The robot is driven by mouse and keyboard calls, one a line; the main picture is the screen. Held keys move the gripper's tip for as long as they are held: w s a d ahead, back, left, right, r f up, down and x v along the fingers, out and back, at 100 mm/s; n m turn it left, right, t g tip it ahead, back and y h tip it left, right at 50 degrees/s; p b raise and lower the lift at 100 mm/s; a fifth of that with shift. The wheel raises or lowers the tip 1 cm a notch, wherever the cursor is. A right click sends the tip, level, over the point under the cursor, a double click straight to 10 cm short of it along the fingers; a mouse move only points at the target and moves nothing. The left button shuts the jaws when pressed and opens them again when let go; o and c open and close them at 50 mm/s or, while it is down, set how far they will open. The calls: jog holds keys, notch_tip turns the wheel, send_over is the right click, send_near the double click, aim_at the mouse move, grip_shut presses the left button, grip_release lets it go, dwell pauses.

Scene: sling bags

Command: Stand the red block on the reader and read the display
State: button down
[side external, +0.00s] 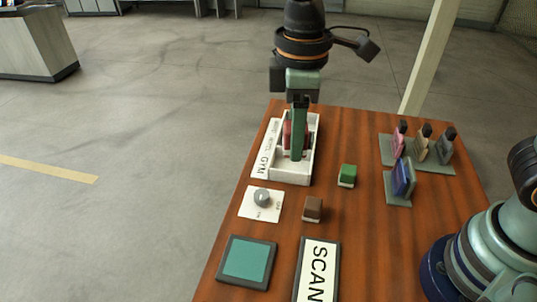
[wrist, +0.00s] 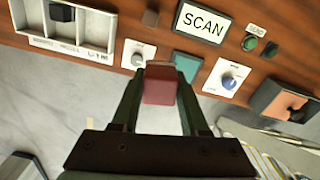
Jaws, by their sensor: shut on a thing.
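My gripper (side external: 298,156) is shut on the red block (wrist: 160,84), which sits between its fingertips in the wrist view. In the side view the fingers overlap the white tray marked GYM (side external: 303,180), and the red block (side external: 287,136) shows partly behind a green finger. I cannot tell how high the block is over the tray. A teal pad in a dark frame, seemingly the reader (side external: 247,261), lies at the table's front left, apart from the block. The display (side external: 318,272) reads SCAN; it also shows in the wrist view (wrist: 203,24).
A knob plate (side external: 261,204), a brown block (side external: 313,208) and a green block (side external: 347,175) stand between tray and reader or to the right. Several small upright items stand on grey stands (side external: 398,201) at the right. The wrist view shows a blue-knob plate (wrist: 229,78).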

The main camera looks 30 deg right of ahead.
jog(key=n, duration=0.2)
send_over(247, 260)
notch_tip(247, 260, down, 20)
jog(key=shift+f, duration=0.15)
jog(key=shift+f, duration=0.15)
jog(key=shift+c, duration=2.1)
grip_release()
jog(key=shift+f, duration=0.1)
